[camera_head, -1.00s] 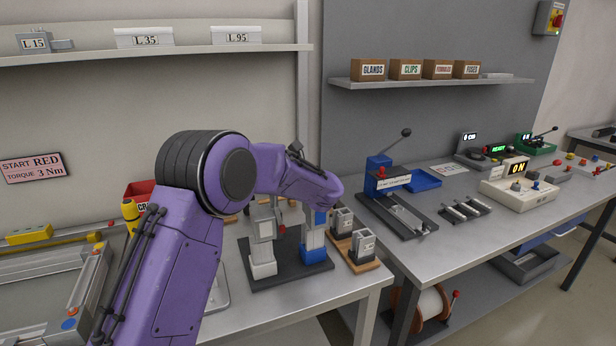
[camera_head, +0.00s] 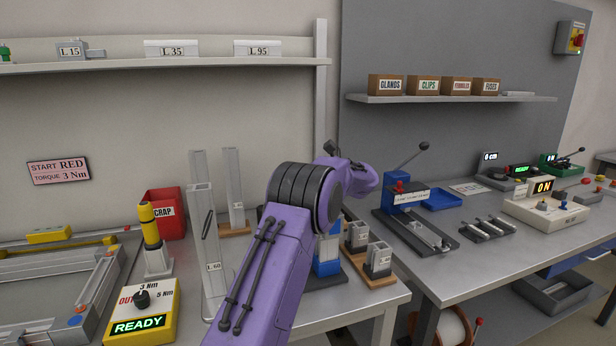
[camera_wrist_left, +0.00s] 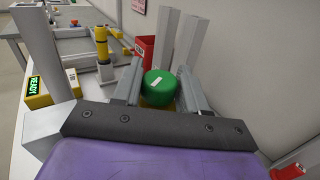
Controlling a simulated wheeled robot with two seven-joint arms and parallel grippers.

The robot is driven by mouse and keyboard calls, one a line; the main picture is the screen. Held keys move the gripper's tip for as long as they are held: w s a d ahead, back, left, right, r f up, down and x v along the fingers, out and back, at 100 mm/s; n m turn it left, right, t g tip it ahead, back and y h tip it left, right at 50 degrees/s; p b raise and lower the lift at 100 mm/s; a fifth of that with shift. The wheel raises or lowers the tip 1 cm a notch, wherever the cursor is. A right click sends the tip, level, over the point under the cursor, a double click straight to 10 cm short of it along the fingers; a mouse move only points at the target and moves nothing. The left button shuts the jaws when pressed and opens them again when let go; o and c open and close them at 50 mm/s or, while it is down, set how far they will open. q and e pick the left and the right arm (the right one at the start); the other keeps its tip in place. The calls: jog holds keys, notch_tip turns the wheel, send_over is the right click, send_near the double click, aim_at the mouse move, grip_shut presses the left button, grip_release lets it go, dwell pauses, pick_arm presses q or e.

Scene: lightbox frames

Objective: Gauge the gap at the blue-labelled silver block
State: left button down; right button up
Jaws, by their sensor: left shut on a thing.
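Two small silver blocks stand on wooden bases right of my arm in the head view: one farther back (camera_head: 357,237), one nearer (camera_head: 378,260). Their label colours are too small to tell. A stand with a blue lower part (camera_head: 328,262) on a dark base is partly hidden by my left arm. My left gripper is hidden behind that arm in the head view. In the left wrist view, my left gripper (camera_wrist_left: 160,74) is shut on a green-topped thing (camera_wrist_left: 160,88) with a small pale label and yellow below. My right gripper is not in view.
Tall grey posts, one marked L 60 (camera_head: 213,267), stand left of my arm. A yellow READY box (camera_head: 142,312), a yellow tool (camera_head: 150,226) and a red scrap bin (camera_head: 168,213) are farther left. A blue lever press (camera_head: 400,203) stands on the right table.

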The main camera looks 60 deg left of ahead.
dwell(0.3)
pick_arm(q)
jog(key=c, duration=0.7)
grip_release()
jog(key=shift+r, duration=0.1)
jog(key=shift+w+d, duration=0.2)
jog(key=shift+w, duration=0.05)
jog(key=b+v, duration=0.2)
jog(key=v, duration=0.7)
jog(key=shift+w+d, duration=0.3)
